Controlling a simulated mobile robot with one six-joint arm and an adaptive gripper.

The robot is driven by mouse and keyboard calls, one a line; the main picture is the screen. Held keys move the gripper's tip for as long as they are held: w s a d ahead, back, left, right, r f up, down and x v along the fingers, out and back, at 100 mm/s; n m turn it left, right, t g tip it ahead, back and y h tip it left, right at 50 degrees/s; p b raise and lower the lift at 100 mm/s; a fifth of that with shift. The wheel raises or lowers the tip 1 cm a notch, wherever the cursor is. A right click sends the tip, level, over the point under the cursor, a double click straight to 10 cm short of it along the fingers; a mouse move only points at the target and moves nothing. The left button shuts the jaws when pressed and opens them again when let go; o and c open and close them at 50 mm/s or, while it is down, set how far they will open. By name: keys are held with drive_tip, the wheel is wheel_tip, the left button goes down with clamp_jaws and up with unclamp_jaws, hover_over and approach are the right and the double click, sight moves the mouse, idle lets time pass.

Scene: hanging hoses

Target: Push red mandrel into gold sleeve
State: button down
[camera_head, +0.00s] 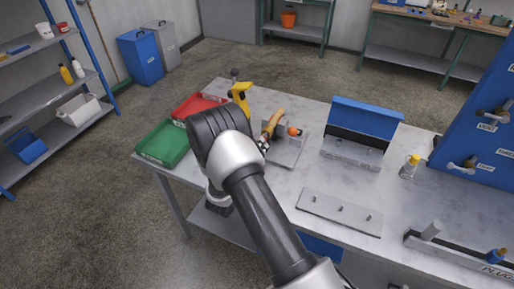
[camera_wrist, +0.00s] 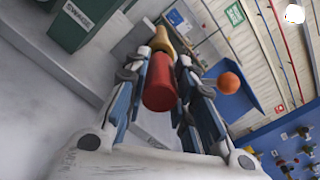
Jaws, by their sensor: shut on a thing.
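The red mandrel (camera_wrist: 159,85) sits between the fingers of my gripper (camera_wrist: 163,90) in the wrist view, with its round end towards the camera. My gripper is shut on it. The gold sleeve (camera_wrist: 161,41) lies just beyond the mandrel and looks in line with it. Whether the mandrel's far end is inside the sleeve or only against it is hidden. In the head view the gold sleeve (camera_head: 273,122) stands over a grey plate on the bench, and my gripper (camera_head: 263,144) is at its near lower end. The mandrel is not clear there.
An orange ball (camera_head: 294,131) is right of the sleeve, close to my gripper. A yellow tool (camera_head: 240,96), red tray (camera_head: 199,105) and green tray (camera_head: 163,144) lie left. A blue-topped rack (camera_head: 365,118) stands right. The bench (camera_head: 278,188) is clear in front of the grey plate.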

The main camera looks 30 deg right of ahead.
drive_tip(key=shift+b+x, duration=0.5)
drive_tip(key=shift+x, duration=0.8)
idle(2.0)
drive_tip(key=c, duration=1.3)
unclamp_jaws()
drive_tip(key=v, duration=1.2)
